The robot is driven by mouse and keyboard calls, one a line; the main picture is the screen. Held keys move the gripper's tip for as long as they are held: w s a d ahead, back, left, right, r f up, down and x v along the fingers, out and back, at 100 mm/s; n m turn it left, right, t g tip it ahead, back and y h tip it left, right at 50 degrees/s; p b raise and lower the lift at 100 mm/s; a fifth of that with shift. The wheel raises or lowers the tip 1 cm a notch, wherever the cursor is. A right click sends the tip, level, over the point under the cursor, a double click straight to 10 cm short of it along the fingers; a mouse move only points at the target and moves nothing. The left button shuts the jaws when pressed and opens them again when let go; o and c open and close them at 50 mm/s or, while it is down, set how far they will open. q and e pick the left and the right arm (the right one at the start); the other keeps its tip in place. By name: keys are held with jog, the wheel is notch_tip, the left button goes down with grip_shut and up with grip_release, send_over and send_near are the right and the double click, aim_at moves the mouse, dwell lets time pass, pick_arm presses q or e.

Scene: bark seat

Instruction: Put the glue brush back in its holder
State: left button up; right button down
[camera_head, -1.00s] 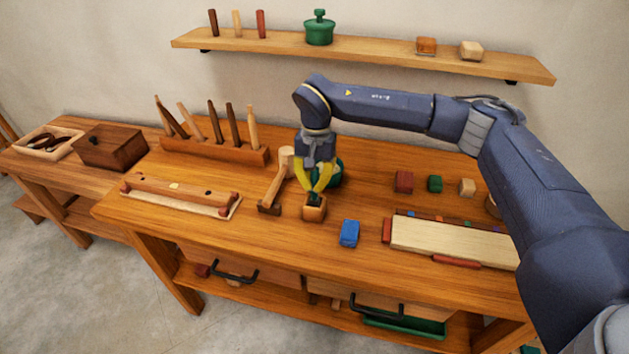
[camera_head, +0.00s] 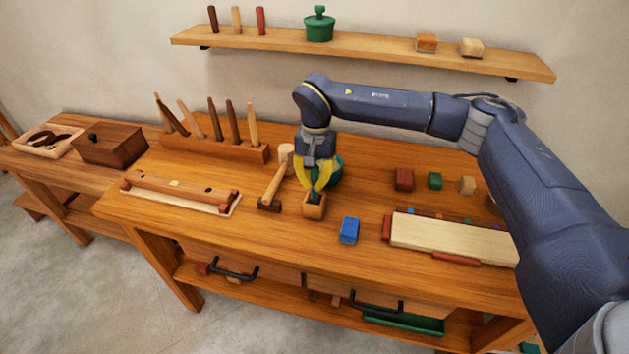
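A small wooden holder (camera_head: 314,211) stands on the bench near its middle. A dark green piece (camera_head: 314,196), apparently the glue brush, sits upright in its top; how deep it goes is hard to tell. My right gripper (camera_head: 315,190) points down directly above the holder. Its yellow fingers stand apart on either side of the brush, with a gap between the tips, and look open. The fingers hide part of the brush. My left gripper is not in view.
A wooden mallet-like tool (camera_head: 271,190) lies close left of the holder. A green round pot (camera_head: 336,172) is partly hidden behind the gripper. A blue block (camera_head: 349,230) lies to the right front. A tool rack (camera_head: 215,149) stands at the back left.

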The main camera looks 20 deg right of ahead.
jog(key=c, duration=1.5)
grip_release()
jog(key=r, duration=0.8)
jog(key=w+r, duration=0.1)
jog(key=r, duration=0.2)
jog(key=shift+d+r, duration=0.25)
jog(key=shift+r, duration=0.15)
